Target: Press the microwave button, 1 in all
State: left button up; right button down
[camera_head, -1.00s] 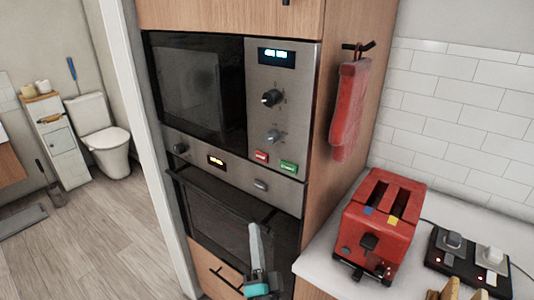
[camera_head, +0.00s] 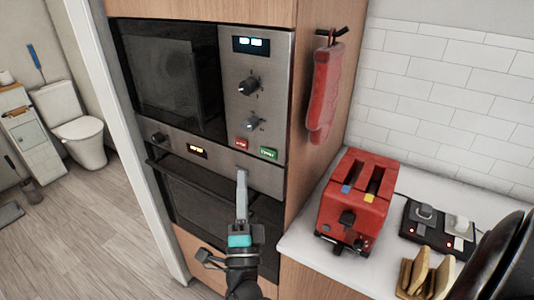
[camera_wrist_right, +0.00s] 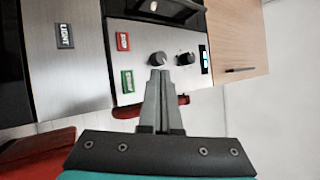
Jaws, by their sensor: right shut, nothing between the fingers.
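The microwave (camera_head: 168,78) is built into a wood cabinet, with a dark door and a steel control panel. The panel has a red button (camera_head: 241,143) and a green button (camera_head: 268,153) below two dark knobs and a lit display. In the right wrist view, the red button (camera_wrist_right: 123,41) and green button (camera_wrist_right: 127,82) show left of the fingertips. My right gripper (camera_head: 241,173) is shut and empty, its tips pointing up just below the red button in the head view. The gap to the panel is unclear. My left gripper is not in view.
An oven (camera_head: 200,190) with a handle sits below the microwave. A red mitt (camera_head: 324,92) hangs on the cabinet side. Floor is free at left.

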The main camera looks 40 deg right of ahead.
aim_at(268, 153)
jog(key=shift+w+d+b, duration=0.15)
jog(key=shift+w+d, duration=0.35)
jog(key=shift+d, duration=0.65)
jog(key=shift+w+d+b, duration=0.2)
jog(key=shift+w+d, duration=0.25)
jog(key=shift+d, duration=0.65)
jog(key=shift+w+d+b, duration=0.15)
jog(key=shift+w+d, duration=0.35)
jog(key=shift+d, duration=0.65)
jog(key=shift+d, duration=0.1)
jog(key=shift+w+d, duration=0.15)
jog(key=shift+d, duration=0.15)
